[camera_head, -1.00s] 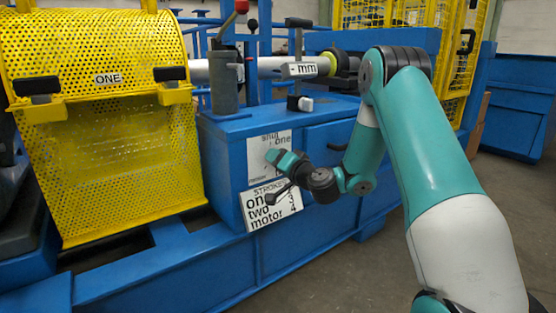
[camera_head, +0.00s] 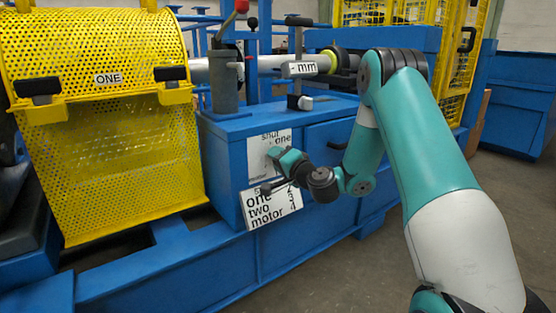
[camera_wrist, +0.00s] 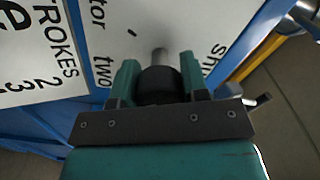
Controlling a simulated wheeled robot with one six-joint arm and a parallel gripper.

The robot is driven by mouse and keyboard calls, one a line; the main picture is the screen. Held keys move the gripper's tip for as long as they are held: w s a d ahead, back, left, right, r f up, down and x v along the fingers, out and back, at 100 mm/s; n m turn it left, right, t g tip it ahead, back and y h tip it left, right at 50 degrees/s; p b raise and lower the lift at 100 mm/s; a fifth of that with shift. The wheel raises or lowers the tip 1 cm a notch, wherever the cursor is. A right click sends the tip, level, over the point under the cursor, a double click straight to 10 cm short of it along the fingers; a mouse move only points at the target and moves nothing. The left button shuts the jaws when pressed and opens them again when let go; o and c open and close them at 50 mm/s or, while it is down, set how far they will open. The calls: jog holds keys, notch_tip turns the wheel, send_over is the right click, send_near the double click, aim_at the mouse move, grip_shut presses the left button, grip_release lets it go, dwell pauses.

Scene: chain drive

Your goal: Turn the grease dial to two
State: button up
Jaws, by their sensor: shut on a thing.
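The grease dial (camera_wrist: 160,86) is a round black knob on a white plate in the wrist view. A short grey pin or pointer stands out from its far side. The plate (camera_wrist: 178,22) carries the words "two", "shut" and part of another word, with a small dark tick between. My gripper (camera_wrist: 157,74) has its two green fingers on either side of the knob, shut on it. In the head view my gripper (camera_head: 276,156) is at the lettered plate (camera_head: 267,142) on the blue cabinet and hides the dial.
A white "STROKES" sign (camera_head: 262,212) hangs just below the plate, close under my wrist. A yellow mesh guard (camera_head: 110,150) stands to the left. A grey post (camera_head: 225,90) with a red-knobbed lever and a horizontal shaft (camera_head: 268,67) are above the cabinet.

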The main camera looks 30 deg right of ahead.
jog(key=shift+d, duration=0.15)
jog(key=o, duration=0.9)
jog(key=shift+o, duration=0.2)
jog(key=s+b, duration=1.7)
jog(key=b, duration=0.1)
jog(key=shift+s+d+b, duration=0.2)
jog(key=shift+s+b, duration=0.05)
jog(key=shift+b, duration=0.05)
